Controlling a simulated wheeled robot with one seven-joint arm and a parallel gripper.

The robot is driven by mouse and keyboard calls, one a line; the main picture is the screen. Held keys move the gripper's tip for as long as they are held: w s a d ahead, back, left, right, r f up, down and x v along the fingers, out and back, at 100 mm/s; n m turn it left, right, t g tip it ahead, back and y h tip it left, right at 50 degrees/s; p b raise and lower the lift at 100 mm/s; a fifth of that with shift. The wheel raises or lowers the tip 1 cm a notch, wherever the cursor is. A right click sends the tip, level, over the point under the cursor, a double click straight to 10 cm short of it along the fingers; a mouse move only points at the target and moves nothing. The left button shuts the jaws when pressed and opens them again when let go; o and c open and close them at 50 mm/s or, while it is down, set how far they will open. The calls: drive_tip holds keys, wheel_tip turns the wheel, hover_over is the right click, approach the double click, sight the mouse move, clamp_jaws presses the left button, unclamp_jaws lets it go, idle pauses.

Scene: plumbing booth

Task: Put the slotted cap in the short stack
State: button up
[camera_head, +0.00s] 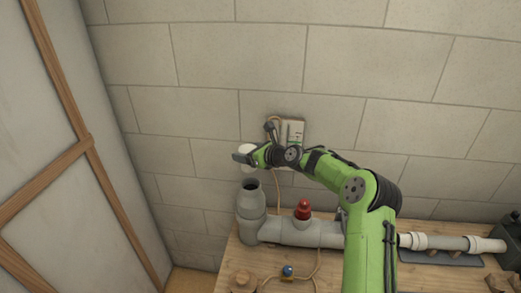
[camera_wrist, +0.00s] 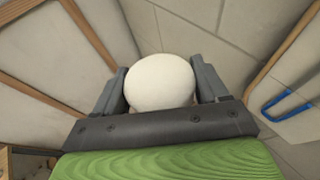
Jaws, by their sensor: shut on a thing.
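A round whitish cap (camera_wrist: 160,82) sits between the two dark fingers of my gripper (camera_wrist: 161,88) in the wrist view. Its slot does not show from this side. In the head view the cap (camera_head: 247,152) is partly hidden by my gripper (camera_head: 246,157), which is shut on it. They are in the air above a short grey upright pipe stack (camera_head: 251,201) with an open dark top. The cap is apart from the stack.
A grey horizontal pipe (camera_head: 290,232) with a red valve top (camera_head: 303,209) runs right from the stack on the wooden bench (camera_head: 228,275). A blue-topped small fitting (camera_head: 288,271) and wooden blocks (camera_head: 242,281) are at the front. A wall box (camera_head: 292,131) with a cable is behind my gripper.

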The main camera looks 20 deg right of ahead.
drive_tip(key=shift+s+d+f+b, duration=0.3)
drive_tip(key=shift+f+b, duration=0.05)
drive_tip(key=shift+b, duration=0.1)
drive_tip(key=shift+w+a+f+b, duration=0.1)
drive_tip(key=shift+w+f+b, duration=0.05)
drive_tip(key=shift+f+b, duration=0.35)
drive_tip(key=shift+w+a+f+b, duration=0.1)
drive_tip(key=shift+f+b, duration=0.25)
drive_tip(key=shift+f, duration=0.25)
drive_tip(key=shift+s+d+f+b, duration=0.1)
drive_tip(key=shift+s+f+b, duration=0.05)
drive_tip(key=shift+f+b, duration=1.55)
drive_tip(key=shift+f, duration=1.2)
drive_tip(key=shift+f, duration=0.45)
drive_tip(key=o, duration=1.3)
drive_tip(key=shift+c, duration=0.2)
drive_tip(key=v, duration=1.5)
drive_tip(key=shift+s, duration=0.3)
drive_tip(key=shift+d+r, duration=0.1)
drive_tip(key=shift+d, duration=0.05)
